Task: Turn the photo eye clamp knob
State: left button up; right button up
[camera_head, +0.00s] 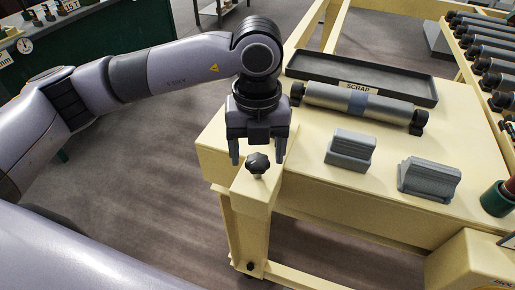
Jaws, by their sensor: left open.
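A black lobed knob (258,163) stands on a short stem at the top of a cream post at the table's front left corner. I take it as the photo eye clamp knob. My left gripper (257,153) points down above and just behind the knob in the head view. Its two fingers are apart, one on each side of the knob, and nothing shows between them but the knob's surroundings. I cannot tell whether the fingers touch the knob. My right gripper is not in view.
The cream table (310,185) carries a black scrap tray (290,70), a grey roller (385,107) and two grey blocks (350,148) (428,178). A dark green cylinder (495,200) stands at the right edge. Rollers fill a rack (468,75) at the far right. Open floor lies left.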

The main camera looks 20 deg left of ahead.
pick_arm(q)
jog(key=shift+f, duration=0.45)
jog(key=c, duration=1.1)
jog(key=shift+o, duration=0.2)
